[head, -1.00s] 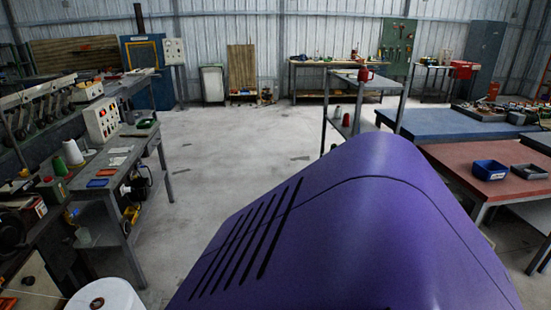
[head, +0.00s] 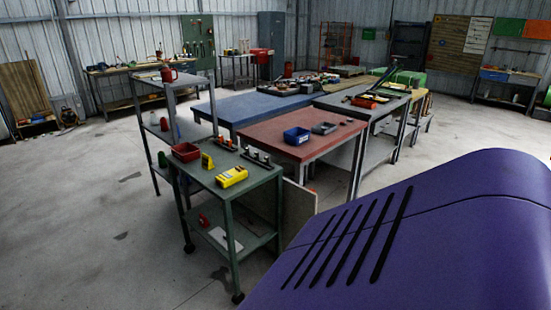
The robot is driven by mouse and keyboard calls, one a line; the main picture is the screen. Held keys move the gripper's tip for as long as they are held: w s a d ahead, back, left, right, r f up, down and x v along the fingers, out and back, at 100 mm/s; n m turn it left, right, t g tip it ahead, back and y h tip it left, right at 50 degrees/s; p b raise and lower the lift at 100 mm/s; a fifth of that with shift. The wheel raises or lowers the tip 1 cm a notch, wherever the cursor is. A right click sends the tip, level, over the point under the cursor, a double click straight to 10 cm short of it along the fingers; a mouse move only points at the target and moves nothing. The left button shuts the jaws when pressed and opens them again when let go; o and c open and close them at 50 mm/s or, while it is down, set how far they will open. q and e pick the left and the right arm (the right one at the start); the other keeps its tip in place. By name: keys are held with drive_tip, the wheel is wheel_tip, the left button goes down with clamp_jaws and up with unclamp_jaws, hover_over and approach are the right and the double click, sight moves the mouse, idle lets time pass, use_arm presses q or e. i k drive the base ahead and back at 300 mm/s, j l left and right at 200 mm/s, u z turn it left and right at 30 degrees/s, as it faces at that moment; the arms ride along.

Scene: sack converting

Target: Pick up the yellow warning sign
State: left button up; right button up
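A small upright yellow piece (head: 207,161), roughly triangular, stands on the top of a green wheeled cart (head: 262,172); it looks like the warning sign, but it is too small to read any marking. It is beside a red tray (head: 186,152) and behind a yellow box-shaped device (head: 231,177) with a dark marking. Neither of my grippers shows in the head view.
A dark rack with small knobs (head: 257,155) is also on the cart. Behind it are a red-topped table (head: 290,145) with a blue bin (head: 297,136), a blue-topped table (head: 250,107) and a grey bench (head: 375,107). Open floor (head: 90,220) lies left of the cart.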

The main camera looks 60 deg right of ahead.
sight(207, 163)
drive_tip(key=z, duration=1.6)
drive_tip(key=i+j+z, duration=0.15)
drive_tip(key=z, duration=0.3)
drive_tip(key=i+j+z, duration=0.25)
drive_tip(key=z, duration=0.25)
drive_tip(key=i+j+z, duration=0.25)
drive_tip(key=j, duration=0.4)
drive_tip(key=i+j+z, duration=0.1)
drive_tip(key=i+j, duration=0.35)
drive_tip(key=j, duration=0.25)
drive_tip(key=i+j, duration=0.15)
drive_tip(key=j, duration=0.2)
drive_tip(key=i+j, duration=0.1)
drive_tip(key=j, duration=0.3)
drive_tip(key=i+z, duration=0.05)
